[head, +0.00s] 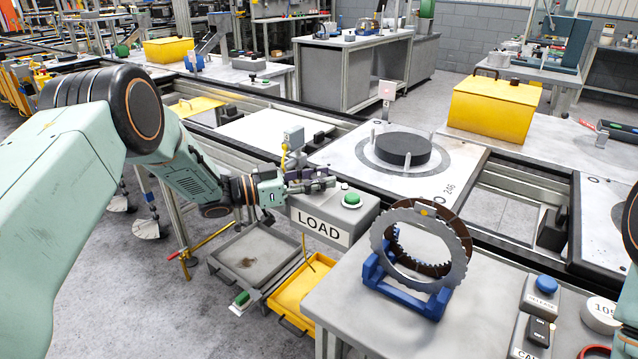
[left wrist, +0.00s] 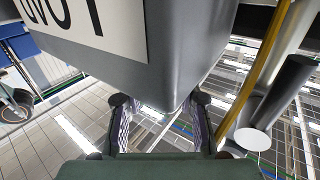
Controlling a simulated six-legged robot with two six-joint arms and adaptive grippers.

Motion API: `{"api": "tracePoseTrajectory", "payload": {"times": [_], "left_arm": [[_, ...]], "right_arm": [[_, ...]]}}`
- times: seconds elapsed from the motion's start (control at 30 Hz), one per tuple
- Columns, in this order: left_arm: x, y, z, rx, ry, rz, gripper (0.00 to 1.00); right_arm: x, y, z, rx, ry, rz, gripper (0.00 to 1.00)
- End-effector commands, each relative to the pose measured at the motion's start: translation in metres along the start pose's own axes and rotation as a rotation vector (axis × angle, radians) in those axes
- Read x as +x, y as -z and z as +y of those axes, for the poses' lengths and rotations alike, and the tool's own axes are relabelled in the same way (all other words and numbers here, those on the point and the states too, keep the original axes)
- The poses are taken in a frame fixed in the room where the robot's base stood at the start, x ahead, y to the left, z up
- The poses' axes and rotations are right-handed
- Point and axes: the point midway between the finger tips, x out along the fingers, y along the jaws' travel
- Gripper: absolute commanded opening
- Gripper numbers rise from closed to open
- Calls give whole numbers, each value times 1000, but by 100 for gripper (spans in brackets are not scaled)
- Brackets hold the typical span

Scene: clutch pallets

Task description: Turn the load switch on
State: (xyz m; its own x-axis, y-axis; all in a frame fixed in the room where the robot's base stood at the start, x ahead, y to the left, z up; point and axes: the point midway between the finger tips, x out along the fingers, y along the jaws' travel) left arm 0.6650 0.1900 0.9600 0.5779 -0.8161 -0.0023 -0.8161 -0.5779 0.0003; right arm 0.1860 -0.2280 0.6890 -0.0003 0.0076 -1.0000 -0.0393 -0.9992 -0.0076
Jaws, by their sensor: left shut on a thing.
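The load switch (head: 319,222) is a grey box with a LOAD label on its front and a green button (head: 351,199) in a pale ring on top. My left gripper (head: 325,183) is at the box's far left top edge, beside the button. In the left wrist view, the label is upside down and my left fingers (left wrist: 160,104) stand apart at the box's lower edge in the picture. The exact contact is hard to make out. The button is hidden there. My right gripper is out of the head view.
A toothed ring (head: 377,247) stands in a blue cradle (head: 405,291) right of the switch. Behind, a pallet plate (head: 345,157) carries a black disc (head: 404,149). A yellow tray (head: 284,297) is below. A RELEASE box with a blue button (head: 546,284) is at front right.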

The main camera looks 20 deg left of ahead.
Motion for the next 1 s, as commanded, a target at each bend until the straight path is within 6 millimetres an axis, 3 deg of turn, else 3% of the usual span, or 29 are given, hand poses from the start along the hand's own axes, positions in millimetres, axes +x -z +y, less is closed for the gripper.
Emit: {"api": "tracePoseTrajectory", "payload": {"times": [0.67,0.7,1.0], "left_arm": [[0,1,0,0,-63,3,2],[0,1,0,0,-63,3,34],[0,1,0,0,-63,2,56]], "right_arm": [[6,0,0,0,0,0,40],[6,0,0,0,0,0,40],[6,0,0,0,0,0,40]]}}
